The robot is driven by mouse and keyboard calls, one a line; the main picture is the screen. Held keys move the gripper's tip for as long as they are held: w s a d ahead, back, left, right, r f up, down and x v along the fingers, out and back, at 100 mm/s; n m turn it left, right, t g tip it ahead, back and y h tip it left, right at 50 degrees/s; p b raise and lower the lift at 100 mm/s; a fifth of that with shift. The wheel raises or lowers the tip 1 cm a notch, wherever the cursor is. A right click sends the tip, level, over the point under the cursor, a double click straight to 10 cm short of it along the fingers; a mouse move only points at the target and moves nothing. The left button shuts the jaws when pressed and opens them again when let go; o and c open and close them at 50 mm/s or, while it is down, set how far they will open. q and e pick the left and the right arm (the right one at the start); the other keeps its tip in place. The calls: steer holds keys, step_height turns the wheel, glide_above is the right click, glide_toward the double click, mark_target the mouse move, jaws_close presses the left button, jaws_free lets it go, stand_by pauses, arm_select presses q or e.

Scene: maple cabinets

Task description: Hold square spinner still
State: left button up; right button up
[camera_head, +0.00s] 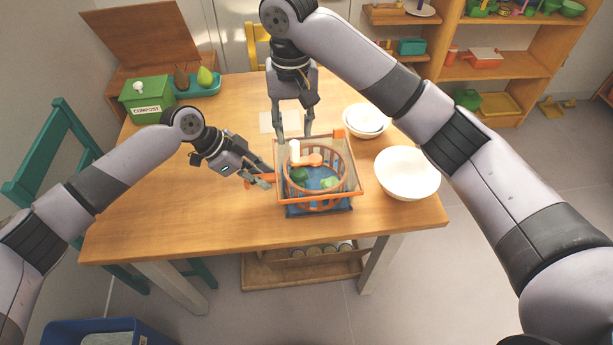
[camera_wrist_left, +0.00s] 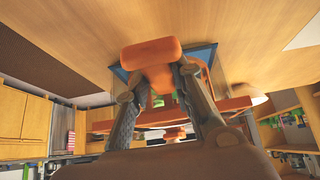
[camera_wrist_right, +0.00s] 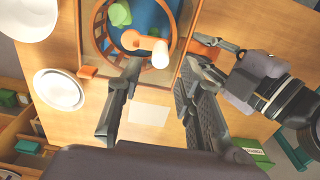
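The square spinner (camera_head: 354,192) stands on the table's front part, with an orange square rim, a round orange slatted basket and a blue base. Green pieces (camera_head: 299,175) lie inside. An orange crank with a white knob (camera_head: 294,152) sits at the top; the knob also shows in the right wrist view (camera_wrist_right: 161,54). My left gripper (camera_head: 267,181) is at the spinner's left side, its fingers closed around an orange side handle (camera_wrist_left: 152,50). My right gripper (camera_head: 294,138) points down at the spinner's far edge, open, with the knob beyond its fingertips and nothing held.
White bowls (camera_head: 407,173) stand right of the spinner, with a smaller stack (camera_head: 366,120) behind. A green compost box (camera_head: 147,99) and a teal tray (camera_head: 199,88) are at the far left. A pale sheet (camera_head: 267,122) lies behind the spinner. The table's left part is clear.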

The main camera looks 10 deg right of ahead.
arm_select(q)
steer(key=o, duration=0.5)
steer(key=shift+a+r, duration=0.1)
steer(key=v, duration=1.1)
steer(key=shift+w+a+r, duration=0.1)
steer(key=shift+a+r, duration=0.1)
steer(key=shift+r, duration=0.1)
arm_select(e)
steer(key=shift+f, duration=0.1)
